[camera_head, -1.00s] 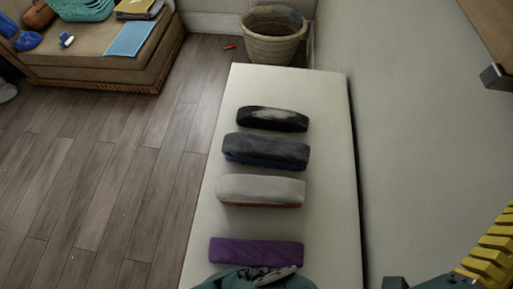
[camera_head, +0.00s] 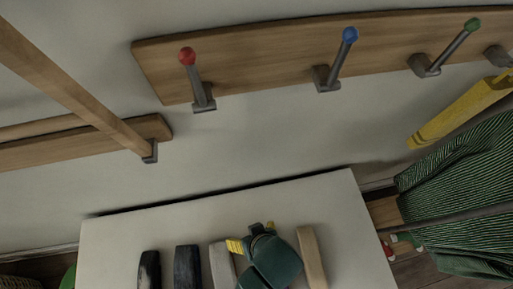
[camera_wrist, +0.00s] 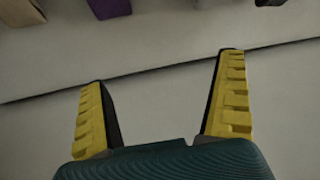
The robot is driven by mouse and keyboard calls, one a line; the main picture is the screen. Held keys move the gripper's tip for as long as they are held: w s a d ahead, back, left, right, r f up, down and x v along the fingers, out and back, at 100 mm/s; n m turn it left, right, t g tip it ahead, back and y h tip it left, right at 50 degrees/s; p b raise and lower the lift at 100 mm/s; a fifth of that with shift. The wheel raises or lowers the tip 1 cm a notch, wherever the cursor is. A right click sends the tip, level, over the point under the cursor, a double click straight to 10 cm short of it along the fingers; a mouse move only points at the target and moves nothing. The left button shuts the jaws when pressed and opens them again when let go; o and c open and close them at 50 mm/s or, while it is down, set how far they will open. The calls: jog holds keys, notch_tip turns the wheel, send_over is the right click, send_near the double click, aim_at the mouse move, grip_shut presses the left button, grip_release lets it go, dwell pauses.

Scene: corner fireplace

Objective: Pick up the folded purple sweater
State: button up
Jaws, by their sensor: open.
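The folded purple sweater (camera_wrist: 110,8) shows only in part, at the top edge of the wrist view. In the head view I cannot see it; my arm covers the spot between the pale grey folded item and the beige one. My gripper (camera_head: 252,237) is over the bench near its wall side in the head view. In the wrist view its yellow fingers (camera_wrist: 163,70) are spread with nothing between them. The sweater lies beyond the fingertips, apart from them.
On the white bench (camera_head: 345,225) lie black (camera_head: 149,270), dark grey (camera_head: 187,266), pale grey (camera_head: 221,265) and beige (camera_head: 312,258) folded items in a row. Above is a wall rack (camera_head: 270,60) with coloured pegs. Striped green cloth (camera_head: 465,195) hangs at right.

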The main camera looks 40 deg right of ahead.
jog(key=s+m+g+p, duration=0.15)
jog(key=s+g, duration=0.25)
jog(key=s, duration=0.7)
jog(key=shift+n, duration=0.25)
notch_tip(320, 180, down, 12)
jog(key=shift+a+f+b, duration=0.1)
jog(key=shift+f+b, duration=0.05)
jog(key=shift+b, duration=0.7)
jog(key=f, duration=0.3)
jog(key=f+b, duration=0.1)
jog(key=f, duration=0.1)
jog(key=shift+s+a+f, duration=0.1)
jog(key=shift+s+a, duration=0.1)
jog(key=shift+a, duration=0.2)
jog(key=c, duration=1.2)
